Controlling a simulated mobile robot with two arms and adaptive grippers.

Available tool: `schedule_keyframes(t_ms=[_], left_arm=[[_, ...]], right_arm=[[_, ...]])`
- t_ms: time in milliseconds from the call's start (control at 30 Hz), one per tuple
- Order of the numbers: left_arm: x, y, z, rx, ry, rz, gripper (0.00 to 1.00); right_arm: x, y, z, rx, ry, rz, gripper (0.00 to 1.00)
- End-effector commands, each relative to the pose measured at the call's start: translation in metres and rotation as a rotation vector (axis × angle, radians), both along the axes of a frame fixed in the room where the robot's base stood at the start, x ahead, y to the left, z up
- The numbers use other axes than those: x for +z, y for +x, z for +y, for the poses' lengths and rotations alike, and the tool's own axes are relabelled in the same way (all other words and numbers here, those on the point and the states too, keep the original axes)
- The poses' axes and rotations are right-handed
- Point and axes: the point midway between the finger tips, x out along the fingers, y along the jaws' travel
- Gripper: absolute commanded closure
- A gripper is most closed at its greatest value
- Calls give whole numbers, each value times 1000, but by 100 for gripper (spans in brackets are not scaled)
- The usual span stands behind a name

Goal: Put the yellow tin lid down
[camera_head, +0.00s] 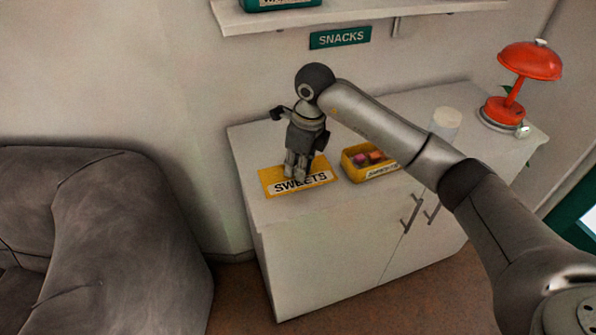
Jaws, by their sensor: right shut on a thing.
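The yellow tin lid (269,178) has a white label reading SWEETS. It lies flat at, or very close to, the top of the white cabinet (262,212), near its left end. My right gripper (296,172) points down over the lid's middle and is shut on it, with the fingertips covering part of the label. I cannot tell whether the lid touches the cabinet top. The open yellow tin (349,170) stands just right of the lid, with several colourful sweets inside. My left gripper is not in view.
A white cylinder (446,122) and a red lamp (531,62) stand toward the right of the cabinet. A shelf (370,12) and a green SNACKS sign (340,38) are on the wall above. A grey armchair (110,215) is at left. My right arm crosses above the cabinet.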

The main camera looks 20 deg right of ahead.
Motion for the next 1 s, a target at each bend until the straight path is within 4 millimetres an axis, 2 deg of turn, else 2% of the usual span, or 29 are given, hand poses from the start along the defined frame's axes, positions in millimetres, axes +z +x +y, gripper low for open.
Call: schedule_keyframes(t_ms=[233,433,800,833,1000], left_arm=[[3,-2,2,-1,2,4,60],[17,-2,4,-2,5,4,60],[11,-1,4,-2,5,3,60],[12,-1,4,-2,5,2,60],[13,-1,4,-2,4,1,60]], right_arm=[[-13,10,-2,0,1,2,100],[-39,9,-2,1,1,3,100],[-47,10,-2,2,0,-2,100],[-46,10,-2,2,0,-2,78],[-46,10,-2,1,0,0,59]])
